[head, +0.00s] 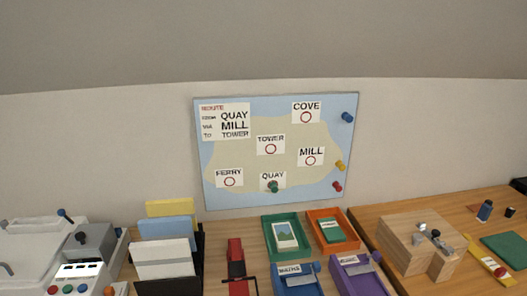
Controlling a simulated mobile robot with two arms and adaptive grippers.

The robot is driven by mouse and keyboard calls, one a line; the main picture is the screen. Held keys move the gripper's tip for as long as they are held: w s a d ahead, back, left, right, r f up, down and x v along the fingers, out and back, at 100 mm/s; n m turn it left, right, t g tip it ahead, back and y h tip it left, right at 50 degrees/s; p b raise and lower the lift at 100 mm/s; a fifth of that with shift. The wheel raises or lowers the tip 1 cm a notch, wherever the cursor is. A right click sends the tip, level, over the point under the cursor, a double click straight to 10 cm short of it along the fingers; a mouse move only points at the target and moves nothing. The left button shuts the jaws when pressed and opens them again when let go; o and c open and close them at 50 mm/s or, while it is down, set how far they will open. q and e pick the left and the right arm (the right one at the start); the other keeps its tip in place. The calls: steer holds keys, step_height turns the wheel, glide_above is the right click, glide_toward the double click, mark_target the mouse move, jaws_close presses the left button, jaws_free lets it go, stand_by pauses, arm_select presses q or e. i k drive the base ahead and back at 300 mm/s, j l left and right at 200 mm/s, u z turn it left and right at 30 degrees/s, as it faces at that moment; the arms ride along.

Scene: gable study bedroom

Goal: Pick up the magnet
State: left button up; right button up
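A map board (245,195) hangs on the wall at the middle of the head view. A green magnet (273,187) is on it at the QUAY label. Along the board's right edge are a blue magnet (347,117) at the top, a yellow magnet (340,166) lower down, and a red magnet (337,187) near the bottom corner. The TOWER, MILL, COVE and FERRY labels show bare red circles. A route card (224,122) at the upper left reads QUAY, MILL, TOWER. Neither of my grippers is in view.
Below the board, a desk holds a file rack (166,231), a red and black object (236,262), a green tray (271,248), an orange tray (354,243), and blue (296,283) and purple (359,276) holders. A wooden block (402,236) stands right. A sloped ceiling hangs above.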

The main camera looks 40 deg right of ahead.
mark_target(338, 164)
steer(key=z, duration=1.75)
steer(key=i+l+u, duration=0.15)
steer(key=l+u, duration=0.25)
steer(key=i+l+u, duration=0.15)
steer(key=l+u, duration=0.7)
